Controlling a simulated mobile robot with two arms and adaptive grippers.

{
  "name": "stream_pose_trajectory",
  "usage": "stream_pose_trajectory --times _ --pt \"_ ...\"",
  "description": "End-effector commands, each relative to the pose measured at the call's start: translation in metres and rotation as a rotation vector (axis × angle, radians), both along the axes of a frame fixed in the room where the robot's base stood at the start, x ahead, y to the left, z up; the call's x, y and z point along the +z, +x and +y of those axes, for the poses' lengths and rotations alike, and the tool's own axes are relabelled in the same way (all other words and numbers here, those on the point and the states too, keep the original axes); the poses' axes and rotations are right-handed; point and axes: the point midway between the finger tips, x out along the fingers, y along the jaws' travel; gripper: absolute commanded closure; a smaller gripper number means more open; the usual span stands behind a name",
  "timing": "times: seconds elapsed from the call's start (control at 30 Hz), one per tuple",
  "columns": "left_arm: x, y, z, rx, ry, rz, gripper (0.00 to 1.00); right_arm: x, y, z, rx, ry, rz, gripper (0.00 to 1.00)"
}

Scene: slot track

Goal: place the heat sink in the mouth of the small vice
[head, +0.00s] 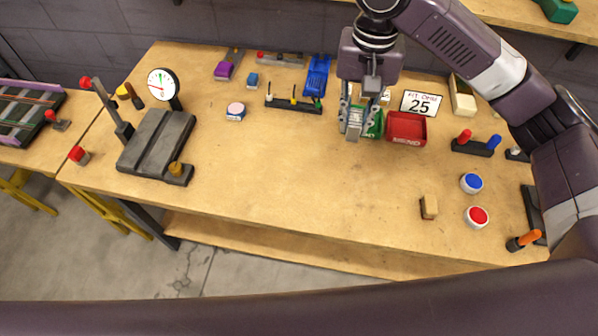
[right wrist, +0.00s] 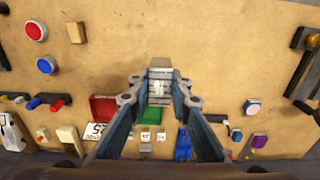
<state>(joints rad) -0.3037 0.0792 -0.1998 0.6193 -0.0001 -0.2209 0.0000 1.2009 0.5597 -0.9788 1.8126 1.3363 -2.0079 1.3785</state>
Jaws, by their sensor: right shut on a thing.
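My right gripper (head: 356,128) is shut on the heat sink (head: 353,129), a small grey finned block, and holds it over the back middle of the bench. The heat sink also shows between the fingertips in the right wrist view (right wrist: 160,88). The small vice looks to be the blue item (head: 317,76) at the back of the bench, left of my right gripper. My left gripper is not in view.
A red bin (head: 406,129) and a partly hidden green item (head: 374,123) are close by my right gripper. A black rack (head: 293,104) with small pegs lies in front of the blue item. The middle and front of the bench (head: 300,190) are mostly clear.

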Motion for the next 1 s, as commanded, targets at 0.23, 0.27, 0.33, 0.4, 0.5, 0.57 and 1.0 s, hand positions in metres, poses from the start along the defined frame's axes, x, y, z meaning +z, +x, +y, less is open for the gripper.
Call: stream_pose_trajectory --times 0.23,0.27,0.33,0.4,0.5,0.57,1.0 --pt "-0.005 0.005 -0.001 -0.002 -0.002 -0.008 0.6 -0.026 0.001 0.001 -0.01 -0.002 0.008 1.0" --pt "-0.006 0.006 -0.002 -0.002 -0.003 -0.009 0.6 -0.033 0.001 0.001 -0.01 -0.001 0.008 1.0" --pt "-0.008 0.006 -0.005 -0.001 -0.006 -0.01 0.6 -0.053 0.001 0.001 -0.009 0.0 0.009 1.0" --pt "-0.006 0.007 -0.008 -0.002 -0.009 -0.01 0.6 -0.069 0.001 0.0 -0.011 -0.003 0.007 1.0" --pt "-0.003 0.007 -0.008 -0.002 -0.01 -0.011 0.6 -0.095 0.001 -0.001 -0.01 -0.004 0.006 1.0" --pt "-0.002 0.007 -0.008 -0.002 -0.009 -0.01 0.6 -0.11 0.001 -0.001 -0.01 -0.003 0.006 1.0" --pt "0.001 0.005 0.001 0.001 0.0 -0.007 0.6 -0.171 0.001 -0.001 -0.009 -0.003 0.004 1.0"
